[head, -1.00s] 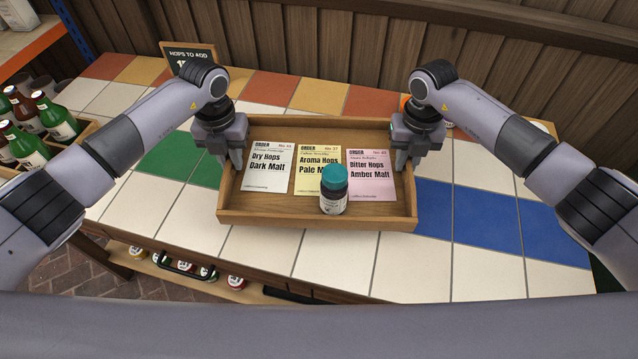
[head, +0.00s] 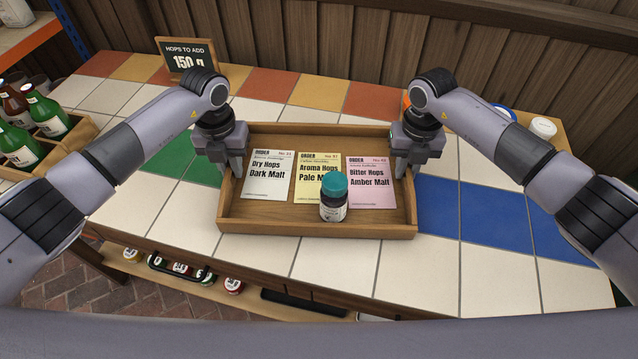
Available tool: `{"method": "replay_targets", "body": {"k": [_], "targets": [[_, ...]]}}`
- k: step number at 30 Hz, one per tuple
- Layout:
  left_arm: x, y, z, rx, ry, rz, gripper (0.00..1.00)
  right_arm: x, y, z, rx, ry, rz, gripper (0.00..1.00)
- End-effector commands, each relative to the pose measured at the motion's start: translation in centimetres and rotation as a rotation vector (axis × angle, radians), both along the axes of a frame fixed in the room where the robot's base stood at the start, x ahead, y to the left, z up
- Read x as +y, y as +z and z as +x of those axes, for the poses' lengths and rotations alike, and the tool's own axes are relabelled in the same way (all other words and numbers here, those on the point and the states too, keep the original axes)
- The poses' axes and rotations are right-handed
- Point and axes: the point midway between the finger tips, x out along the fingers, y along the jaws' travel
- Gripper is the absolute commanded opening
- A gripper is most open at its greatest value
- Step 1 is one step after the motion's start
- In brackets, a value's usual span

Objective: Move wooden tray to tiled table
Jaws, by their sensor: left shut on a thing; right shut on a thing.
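The wooden tray (head: 290,228) is in the middle of the head view, over the tiled table (head: 419,270). I cannot tell whether it touches the tiles. In it lie a white order card (head: 266,183), a yellow order card (head: 309,172) and a pink order card (head: 371,186). A dark bottle with a teal cap (head: 334,196) stands upright over the yellow card's lower edge. My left gripper (head: 232,175) is shut on the tray's left wall. My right gripper (head: 402,172) is shut on its right wall.
A sign reading 150 g (head: 188,60) stands at the back left. A crate of green and brown bottles (head: 72,140) is at the left. Small jars (head: 232,286) sit on a shelf below the table's front. A wooden wall closes the back.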

Motion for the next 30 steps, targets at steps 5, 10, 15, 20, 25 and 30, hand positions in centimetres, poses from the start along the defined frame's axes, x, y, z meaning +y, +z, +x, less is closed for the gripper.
{"method": "replay_targets", "body": {"k": [5, 10, 15, 20, 25, 30], "targets": [[0.0, -0.6, 0.0, 0.0, 0.0, 0.0, 0.29, 0.0, -0.6, 0.0, 0.0, 0.0, 0.0, 0.29], [0.0, -0.5, 0.0, 0.0, 0.0, 0.0, 0.42, 0.0, -0.5, 0.0, 0.0, 0.0, 0.0, 0.42], [0.0, -0.5, 0.0, 0.0, 0.0, 0.0, 0.42, 0.0, -0.5, 0.0, 0.0, 0.0, 0.0, 0.42], [0.0, 1.0, 0.1, -0.004, 0.0, 0.0, 0.42, 0.0, -0.5, 0.0, 0.0, 0.0, 0.0, 0.42], [0.0, 4.5, 0.1, -0.005, -0.001, 0.0, 0.42, 0.0, -0.5, 0.0, 0.0, 0.0, 0.0, 0.42], [0.1, 8.0, 0.1, -0.004, 0.0, 0.001, 0.42, 0.0, -0.5, 0.0, 0.0, 0.0, 0.0, 0.42]]}}
